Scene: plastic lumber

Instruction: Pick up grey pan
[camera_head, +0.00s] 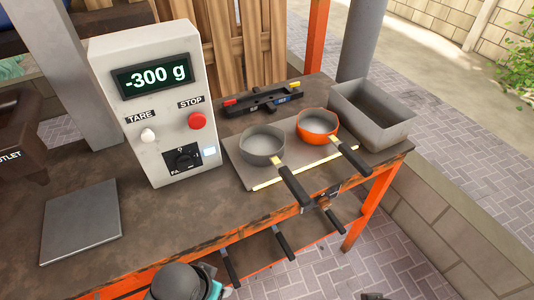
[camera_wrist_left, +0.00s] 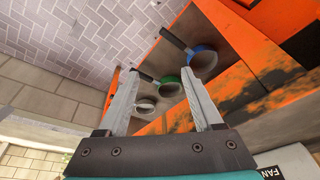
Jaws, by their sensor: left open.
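A grey pan (camera_head: 262,145) sits upright on the mat on the table, left of an orange-red pan (camera_head: 317,122); its dark handle points toward the table's front edge. In the left wrist view, my left gripper (camera_wrist_left: 166,80) is open with nothing between its fingers. Beyond the fingers are a blue pan (camera_wrist_left: 203,58), a green pan (camera_wrist_left: 170,86) and a small pale grey or white pan (camera_wrist_left: 147,106) below the table. I cannot see my left fingers in the head view, and no right gripper shows.
A white scale display (camera_head: 155,100) reading -300 g and its flat metal plate (camera_head: 82,220) stand to the left. A grey bin (camera_head: 372,112) is right of the pans. Several dark handles stick out below the table's front edge (camera_head: 235,232).

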